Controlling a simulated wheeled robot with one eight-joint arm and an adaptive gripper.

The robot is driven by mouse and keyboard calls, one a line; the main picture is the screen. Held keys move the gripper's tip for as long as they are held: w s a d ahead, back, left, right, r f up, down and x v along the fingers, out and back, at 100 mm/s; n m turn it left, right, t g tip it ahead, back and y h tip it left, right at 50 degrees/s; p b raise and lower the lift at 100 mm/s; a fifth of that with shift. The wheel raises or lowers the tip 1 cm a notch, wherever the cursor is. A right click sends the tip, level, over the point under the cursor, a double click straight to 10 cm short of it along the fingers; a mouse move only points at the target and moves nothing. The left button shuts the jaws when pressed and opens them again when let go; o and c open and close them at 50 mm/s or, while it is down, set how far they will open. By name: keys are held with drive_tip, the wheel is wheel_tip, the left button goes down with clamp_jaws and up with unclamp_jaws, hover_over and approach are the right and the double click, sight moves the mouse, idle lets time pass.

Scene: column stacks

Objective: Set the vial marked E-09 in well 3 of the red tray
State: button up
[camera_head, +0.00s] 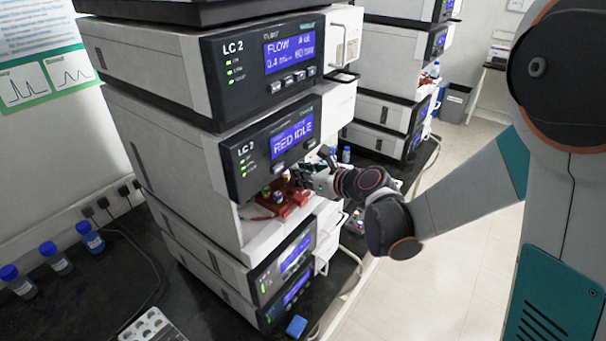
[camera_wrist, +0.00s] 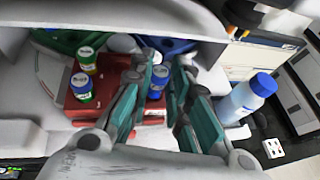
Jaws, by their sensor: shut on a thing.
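The red tray (camera_head: 293,207) sits in the open bay of the LC 2 stack, under the RED IDLE panel. In the wrist view the red tray (camera_wrist: 108,82) holds two capped vials on its left side, one farther (camera_wrist: 87,55) and one nearer (camera_wrist: 81,86). My gripper (camera_head: 309,180) reaches into the bay from the right. Its teal fingers (camera_wrist: 163,68) are over the right part of the red tray, shut on a vial (camera_wrist: 157,74) with a pale-topped blue cap. The left finger partly covers this vial. I cannot read its mark, the well numbers, or whether its base touches the tray.
In the wrist view a green tray (camera_wrist: 58,41) and a blue tray (camera_wrist: 178,44) lie beyond the red one. A blue-capped bottle (camera_wrist: 244,100) stands right of my fingers. The bay's upper housing is close above. Blue-capped bottles (camera_head: 90,238) stand on the bench at left.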

drive_tip(key=shift+f+b, duration=0.65)
drive_tip(key=shift+f, duration=0.05)
idle(0.5)
drive_tip(key=o, duration=0.8)
drive_tip(key=shift+o, duration=0.2)
